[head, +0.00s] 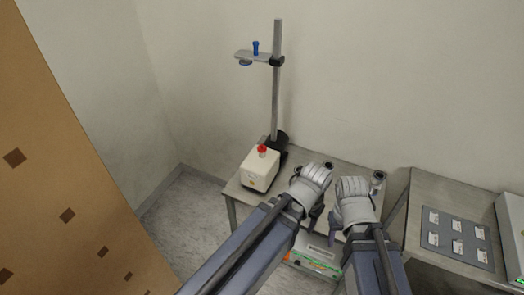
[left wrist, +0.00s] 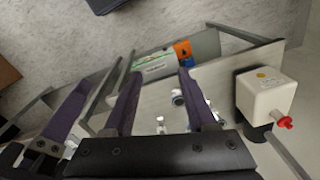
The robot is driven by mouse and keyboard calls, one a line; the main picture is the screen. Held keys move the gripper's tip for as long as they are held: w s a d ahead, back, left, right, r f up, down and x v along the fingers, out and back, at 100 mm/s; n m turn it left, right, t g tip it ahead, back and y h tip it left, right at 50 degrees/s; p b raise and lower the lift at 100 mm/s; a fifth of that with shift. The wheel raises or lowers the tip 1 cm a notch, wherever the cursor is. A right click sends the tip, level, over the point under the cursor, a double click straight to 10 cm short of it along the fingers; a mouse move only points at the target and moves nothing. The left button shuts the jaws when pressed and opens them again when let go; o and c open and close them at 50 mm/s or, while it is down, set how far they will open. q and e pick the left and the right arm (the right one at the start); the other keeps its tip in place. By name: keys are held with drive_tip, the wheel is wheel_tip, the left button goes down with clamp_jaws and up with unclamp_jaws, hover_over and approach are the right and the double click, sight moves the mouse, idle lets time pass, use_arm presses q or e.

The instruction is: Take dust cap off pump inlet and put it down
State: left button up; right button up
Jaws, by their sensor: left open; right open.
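The pump (head: 259,172) is a cream-white box standing on the small table at the base of a vertical stand. The red dust cap (head: 262,149) sits on its top inlet. Both also show at the right of the left wrist view, the pump (left wrist: 266,93) and the cap (left wrist: 284,122). My left gripper (head: 315,213) is open and empty, to the right of the pump and apart from it; its spread fingers show in the left wrist view (left wrist: 160,74). My right gripper (head: 335,222) is beside it, farther right; its fingers are mostly hidden in the head view.
The stand (head: 276,85) holds an arm (head: 252,56) with a blue-topped part above the pump. A metal table (head: 396,235) with a grey card-covered panel (head: 457,238) is at the right. A green-and-orange box (head: 315,258) lies low in front. A brown panel (head: 60,170) stands left.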

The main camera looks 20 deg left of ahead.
use_arm(q)
drive_tip(key=w+a+f+t+h+b, duration=0.25)
drive_tip(key=w+f+t+b, duration=0.2)
drive_tip(key=w+b, duration=0.35)
drive_tip(key=w+a+f+t+h+b, duration=0.1)
drive_tip(key=w+a+f+t+b, duration=0.35)
drive_tip(key=w, duration=0.65)
drive_tip(key=n+t+y+b, duration=0.5)
drive_tip(key=t+b, duration=0.2)
drive_tip(key=b, duration=0.6)
approach(262, 147)
drive_tip(key=w, duration=0.1)
drive_tip(key=w+f, duration=0.1)
drive_tip(key=w, duration=0.1)
drive_tip(key=shift+f, duration=0.15)
drive_tip(key=shift+a+p, duration=0.1)
drive_tip(key=shift+p, duration=0.2)
drive_tip(key=shift+w+a, duration=0.15)
drive_tip(key=shift+w, duration=1.2)
drive_tip(key=shift+w+a+f, duration=0.1)
drive_tip(key=shift+w+a, duration=0.05)
drive_tip(key=shift+w, duration=0.7)
drive_tip(key=shift+w+a, duration=0.2)
drive_tip(key=shift+w, duration=0.65)
drive_tip(key=shift+w+a+f, duration=0.1)
drive_tip(key=shift+w+a, duration=0.05)
drive_tip(key=shift+w, duration=0.7)
drive_tip(key=shift+s, duration=0.1)
use_arm(e)
wheel_tip(262, 147, down, 27)
